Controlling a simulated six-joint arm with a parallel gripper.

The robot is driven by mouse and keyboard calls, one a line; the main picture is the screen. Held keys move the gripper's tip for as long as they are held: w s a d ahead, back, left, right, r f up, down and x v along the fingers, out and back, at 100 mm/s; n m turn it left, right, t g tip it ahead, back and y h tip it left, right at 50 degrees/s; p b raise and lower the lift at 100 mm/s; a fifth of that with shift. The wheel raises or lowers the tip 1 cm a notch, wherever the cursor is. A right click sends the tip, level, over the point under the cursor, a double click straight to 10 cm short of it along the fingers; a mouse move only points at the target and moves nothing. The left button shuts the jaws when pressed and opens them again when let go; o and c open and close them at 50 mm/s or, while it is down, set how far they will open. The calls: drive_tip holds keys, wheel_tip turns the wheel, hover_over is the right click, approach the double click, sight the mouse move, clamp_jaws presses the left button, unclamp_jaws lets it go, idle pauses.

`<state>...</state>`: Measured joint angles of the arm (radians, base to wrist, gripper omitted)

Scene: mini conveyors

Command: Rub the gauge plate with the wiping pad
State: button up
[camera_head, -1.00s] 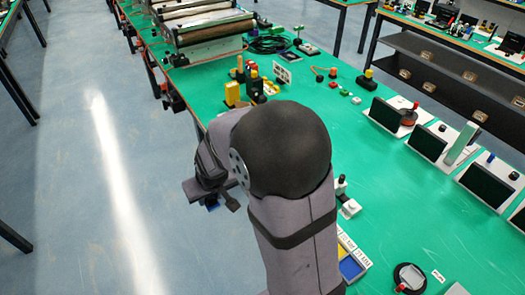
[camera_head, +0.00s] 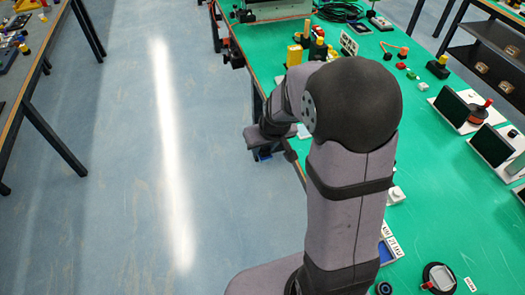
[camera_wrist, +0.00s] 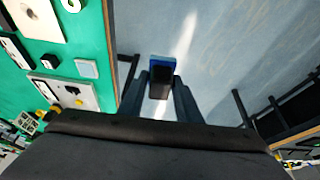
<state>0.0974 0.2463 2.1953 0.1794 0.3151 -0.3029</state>
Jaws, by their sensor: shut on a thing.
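My gripper (camera_wrist: 161,92) is shut on a small block with a blue end and a black body, which looks like the wiping pad (camera_wrist: 161,62). In the wrist view the pad is over bare floor, beside the green table's edge. In the head view my gripper (camera_head: 268,150) hangs off the table's left edge, and only a bit of blue shows under it. I cannot tell for sure which thing is the gauge plate. A light grey plate (camera_wrist: 88,99) with a black knob lies on the table in the wrist view, apart from my gripper.
The green table (camera_head: 450,225) runs along the right. Yellow and black parts (camera_head: 296,54) stand at its far left edge. Black panels on white bases (camera_head: 452,106) line its right side. A small light square (camera_wrist: 87,68) lies near the edge. Floor (camera_head: 120,200) is clear on the left.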

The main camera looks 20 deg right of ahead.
drive_tip(key=w+d+f+n+y+b, duration=0.1)
drive_tip(key=d+n, duration=0.3)
drive_tip(key=d, duration=1.1)
drive_tip(key=w+d+f+n+g+y+b, duration=0.1)
drive_tip(key=d+f+n, duration=0.3)
drive_tip(key=d, duration=1.2)
drive_tip(key=shift+w+d+y, duration=0.3)
drive_tip(key=shift+w+y, duration=0.05)
drive_tip(key=shift+y, duration=0.15)
drive_tip(key=shift+f, duration=0.15)
